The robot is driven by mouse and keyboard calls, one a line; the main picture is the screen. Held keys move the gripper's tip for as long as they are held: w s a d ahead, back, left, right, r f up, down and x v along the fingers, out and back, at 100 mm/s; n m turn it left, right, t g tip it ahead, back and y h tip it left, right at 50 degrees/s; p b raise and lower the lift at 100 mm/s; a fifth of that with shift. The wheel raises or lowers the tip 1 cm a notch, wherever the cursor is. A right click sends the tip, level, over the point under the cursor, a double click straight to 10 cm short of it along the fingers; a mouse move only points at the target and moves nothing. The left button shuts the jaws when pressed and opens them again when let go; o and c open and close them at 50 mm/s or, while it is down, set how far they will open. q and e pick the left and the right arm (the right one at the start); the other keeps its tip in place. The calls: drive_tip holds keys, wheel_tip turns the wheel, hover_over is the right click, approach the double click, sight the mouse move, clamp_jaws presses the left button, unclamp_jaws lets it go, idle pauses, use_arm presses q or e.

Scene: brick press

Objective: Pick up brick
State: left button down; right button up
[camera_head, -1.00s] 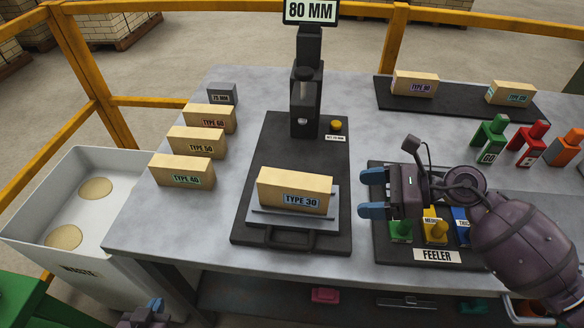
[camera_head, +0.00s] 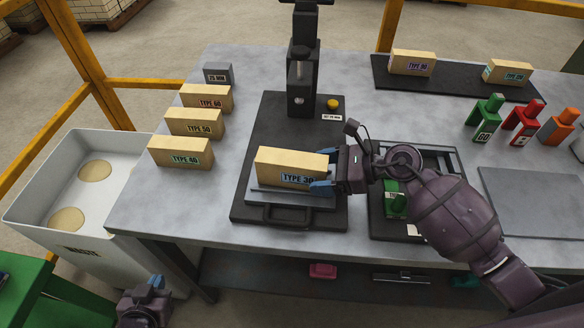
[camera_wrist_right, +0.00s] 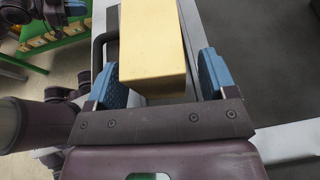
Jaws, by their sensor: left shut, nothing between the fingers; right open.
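The brick (camera_head: 290,167) marked TYPE 30 sits upright on the grey plate (camera_head: 275,196) of the black press on the table. My right gripper (camera_head: 322,172) is at the brick's right end, its blue fingers on either side of that end. In the right wrist view the brick (camera_wrist_right: 152,45) lies between the two open fingers, with a gap showing on its right side. My left gripper (camera_head: 155,284) is low at the bottom left, off the table, shut and empty, with little of it visible.
Bricks TYPE 40 (camera_head: 181,152), TYPE 50 (camera_head: 195,123) and TYPE 60 (camera_head: 206,98) stand left of the press. The press column (camera_head: 301,85) rises behind the brick. A white waste bin (camera_head: 125,143) stands at the left. Feeler blocks lie partly hidden under my right arm.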

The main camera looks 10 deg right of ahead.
drive_tip(key=shift+w+a+f, duration=0.15)
drive_tip(key=shift+a+f, duration=0.15)
drive_tip(key=shift+a, duration=0.35)
drive_tip(key=c, duration=1)
drive_tip(key=shift+o, duration=0.2)
drive_tip(key=shift+r, duration=0.1)
